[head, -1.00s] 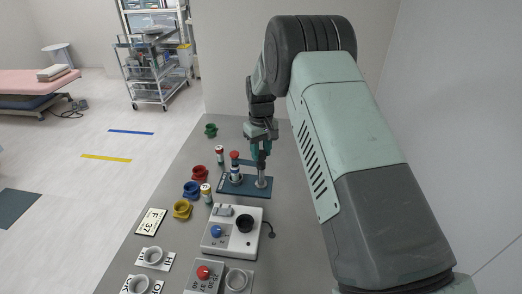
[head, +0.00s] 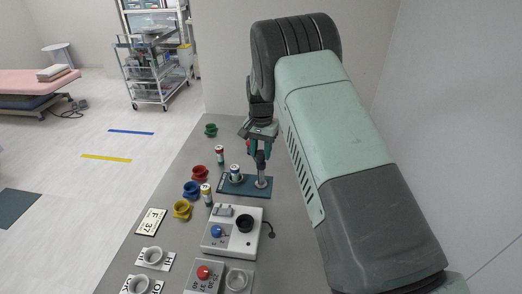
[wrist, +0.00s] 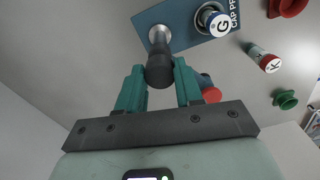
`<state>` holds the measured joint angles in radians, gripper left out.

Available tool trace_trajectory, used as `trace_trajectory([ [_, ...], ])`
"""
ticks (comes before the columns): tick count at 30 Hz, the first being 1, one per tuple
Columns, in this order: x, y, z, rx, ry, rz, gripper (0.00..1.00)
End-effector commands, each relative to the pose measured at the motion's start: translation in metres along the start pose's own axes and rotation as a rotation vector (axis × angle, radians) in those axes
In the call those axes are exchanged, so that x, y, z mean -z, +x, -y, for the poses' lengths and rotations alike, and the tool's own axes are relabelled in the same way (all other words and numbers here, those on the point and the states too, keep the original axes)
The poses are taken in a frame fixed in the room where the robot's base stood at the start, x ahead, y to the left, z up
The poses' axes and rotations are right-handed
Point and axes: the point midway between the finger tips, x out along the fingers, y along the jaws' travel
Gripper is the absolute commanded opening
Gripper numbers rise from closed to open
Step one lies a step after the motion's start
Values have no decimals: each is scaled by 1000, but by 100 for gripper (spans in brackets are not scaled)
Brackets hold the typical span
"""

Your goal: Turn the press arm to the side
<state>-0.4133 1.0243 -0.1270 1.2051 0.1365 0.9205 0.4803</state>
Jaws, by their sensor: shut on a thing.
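The cap press has a blue base plate (head: 230,190) with an upright metal post (head: 262,182) at its right end. A white-and-blue vial (head: 235,172) stands on the plate, uncovered from above; it shows with a G on top in the wrist view (wrist: 214,20). My gripper (wrist: 160,82) is over the post, its teal fingers shut around the dark top piece (wrist: 159,68) of the press arm. The arm's red knob (wrist: 211,95) shows beside the right finger, off the plate and away from the vial. The rest of the arm is mostly hidden by the finger.
Capped vials (head: 220,155) and (head: 206,194) stand left of the press. Green (head: 211,130), red (head: 200,173), blue (head: 192,189) and yellow (head: 182,209) cups line the table's left side. The grey table right of the press is clear.

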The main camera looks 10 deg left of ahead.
Motion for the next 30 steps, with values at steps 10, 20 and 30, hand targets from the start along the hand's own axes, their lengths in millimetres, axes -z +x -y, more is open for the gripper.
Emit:
trace_trajectory([
  [10, 0, 0, 0, 0, 257, 0, 0],
  [20, 0, 0, 1, 1, 376, 0, 0],
  [30, 0, 0, 1, 1, 395, 0, 0],
])
